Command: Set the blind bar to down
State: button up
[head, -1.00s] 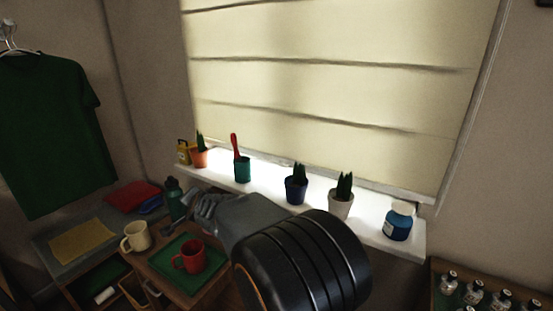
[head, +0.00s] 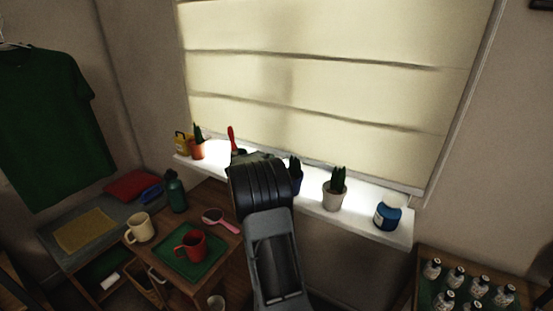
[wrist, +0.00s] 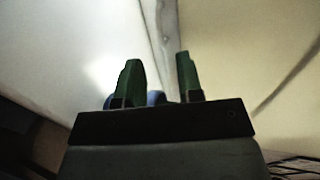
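The cream blind (head: 330,60) hangs over the window in the head view, its lower edge close above the white sill. The blind bar (head: 400,185) runs along that lower edge, partly hidden by my arm and the pots. In the wrist view a pale grey strip (wrist: 160,35), which looks like this bar, runs between the blind (wrist: 240,60) and the bright sill (wrist: 60,45). My gripper (wrist: 158,68) is open, with two green fingers apart and the strip beyond them. In the head view its fingers are hidden behind my wrist at the sill. I cannot tell any contact.
Several bottles stand at lower right.

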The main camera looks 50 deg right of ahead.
jog(key=shift+x, duration=3.1)
jog(key=shift+c, duration=0.5)
grip_shut()
